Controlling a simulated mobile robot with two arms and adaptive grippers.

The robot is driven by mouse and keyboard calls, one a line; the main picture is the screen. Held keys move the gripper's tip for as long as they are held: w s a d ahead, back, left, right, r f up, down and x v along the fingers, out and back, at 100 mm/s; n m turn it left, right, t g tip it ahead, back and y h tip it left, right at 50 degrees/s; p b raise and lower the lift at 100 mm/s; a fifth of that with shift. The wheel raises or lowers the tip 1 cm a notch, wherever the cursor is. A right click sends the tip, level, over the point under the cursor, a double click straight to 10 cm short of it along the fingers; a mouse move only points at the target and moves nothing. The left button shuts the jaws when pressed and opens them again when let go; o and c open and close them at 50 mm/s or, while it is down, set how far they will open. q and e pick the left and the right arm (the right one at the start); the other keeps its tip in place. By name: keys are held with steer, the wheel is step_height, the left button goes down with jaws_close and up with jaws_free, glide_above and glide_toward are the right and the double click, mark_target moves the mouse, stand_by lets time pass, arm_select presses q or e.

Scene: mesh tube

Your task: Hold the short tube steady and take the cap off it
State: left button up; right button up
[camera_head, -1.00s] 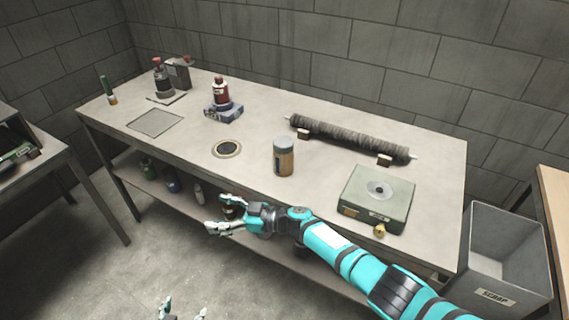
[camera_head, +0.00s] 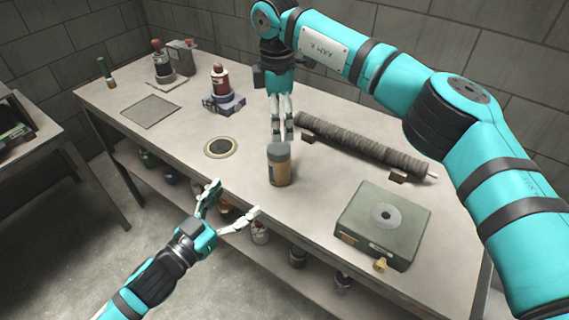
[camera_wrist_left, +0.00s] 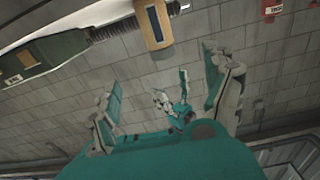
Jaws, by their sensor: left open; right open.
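The short tube (camera_head: 279,172) is a brown-gold cylinder with a grey cap (camera_head: 279,149), upright on the workbench (camera_head: 190,165) near its middle. My right gripper (camera_head: 283,137) points down, fingers apart, its tips close above or behind the cap; I cannot tell whether they touch it. My left gripper (camera_head: 236,199) is open and empty, off the bench's front edge, to the lower left of the tube. Its open fingers also show in the left wrist view (camera_wrist_left: 168,95). A gold cylinder at the top of that view looks like the short tube (camera_wrist_left: 150,32).
A long mesh-wrapped roll (camera_head: 365,148) lies on supports behind the tube. A green box (camera_head: 384,222) with a round disc stands to the right. A ringed disc (camera_head: 221,147) lies left of the tube. A red bottle (camera_head: 220,80) stands further back. Several bottles sit on the lower shelf.

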mark_target(272, 163)
arm_select(q)
steer(key=x, duration=1.7)
steer(key=shift+f, duration=0.1)
